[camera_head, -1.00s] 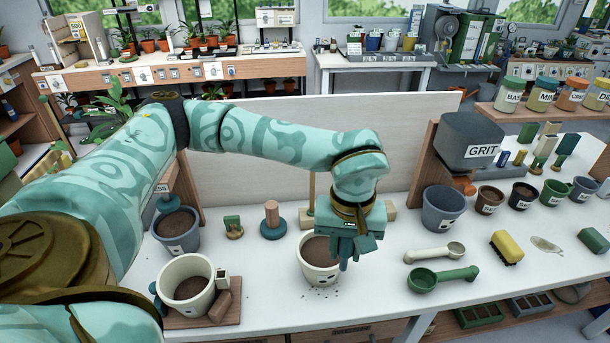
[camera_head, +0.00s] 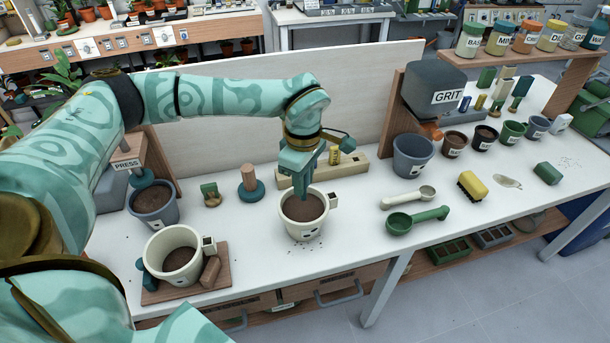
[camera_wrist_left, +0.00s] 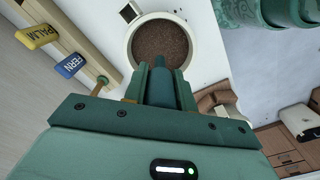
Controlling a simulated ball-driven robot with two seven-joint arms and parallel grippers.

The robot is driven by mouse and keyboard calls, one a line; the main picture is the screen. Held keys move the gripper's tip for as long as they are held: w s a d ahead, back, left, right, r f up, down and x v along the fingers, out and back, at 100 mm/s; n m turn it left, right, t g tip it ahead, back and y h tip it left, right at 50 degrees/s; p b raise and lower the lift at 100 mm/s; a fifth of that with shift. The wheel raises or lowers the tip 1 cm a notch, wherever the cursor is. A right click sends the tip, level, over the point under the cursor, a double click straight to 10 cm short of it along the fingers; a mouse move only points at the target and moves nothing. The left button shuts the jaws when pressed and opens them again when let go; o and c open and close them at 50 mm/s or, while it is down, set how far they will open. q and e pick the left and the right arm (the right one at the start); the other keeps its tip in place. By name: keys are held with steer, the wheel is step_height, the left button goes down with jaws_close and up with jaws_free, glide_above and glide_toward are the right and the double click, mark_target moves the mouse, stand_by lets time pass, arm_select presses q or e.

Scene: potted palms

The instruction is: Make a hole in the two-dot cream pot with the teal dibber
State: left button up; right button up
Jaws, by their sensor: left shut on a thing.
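A cream pot (camera_head: 303,228) with dark soil stands mid-bench; dark marks show on its front, too small to count as dots. Another cream pot (camera_head: 172,259) with soil stands on a wooden board at the lower left. My left gripper (camera_head: 301,187) points down above the back part of the middle pot's soil. It is shut on the teal dibber (camera_wrist_left: 160,88), mostly hidden between the fingers in the head view. In the left wrist view the dibber's tip shows against the near side of the soil; I cannot tell whether it touches. My right gripper is out of view.
A yellow-tagged wooden rack (camera_head: 348,170) stands just behind the middle pot. A grey pot (camera_head: 412,157) stands below the grit hopper (camera_head: 434,92) on the right. Scoops (camera_head: 418,218) lie right of the middle pot. The bench front is mostly clear.

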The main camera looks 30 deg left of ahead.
mark_target(303, 199)
arm_select(q)
steer(key=shift+f, duration=0.5)
steer(key=shift+r, duration=0.1)
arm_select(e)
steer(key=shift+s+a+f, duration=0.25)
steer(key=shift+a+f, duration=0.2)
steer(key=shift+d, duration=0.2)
